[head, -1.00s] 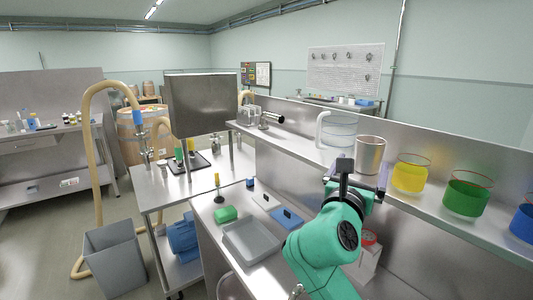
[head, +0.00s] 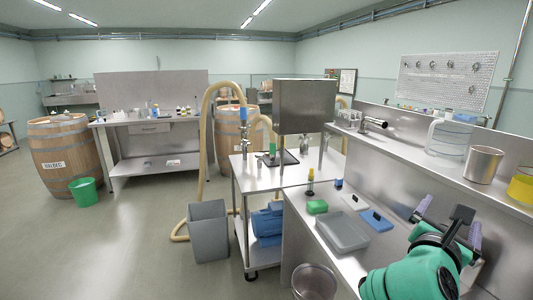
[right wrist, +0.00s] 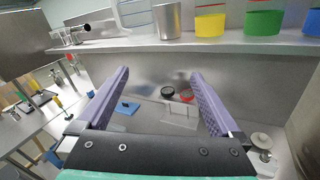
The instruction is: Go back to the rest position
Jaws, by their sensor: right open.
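My right gripper (head: 448,216) is at the lower right of the head view, above the steel counter (head: 318,234) and in front of the raised shelf. In the right wrist view its two purple fingers (right wrist: 160,95) stand wide apart with nothing between them. Behind them are the counter's back panel and, lower down, dark and red round lids (right wrist: 177,93). My left gripper does not show in either view.
A steel cup (head: 482,164) and clear jug (head: 448,137) stand on the shelf.

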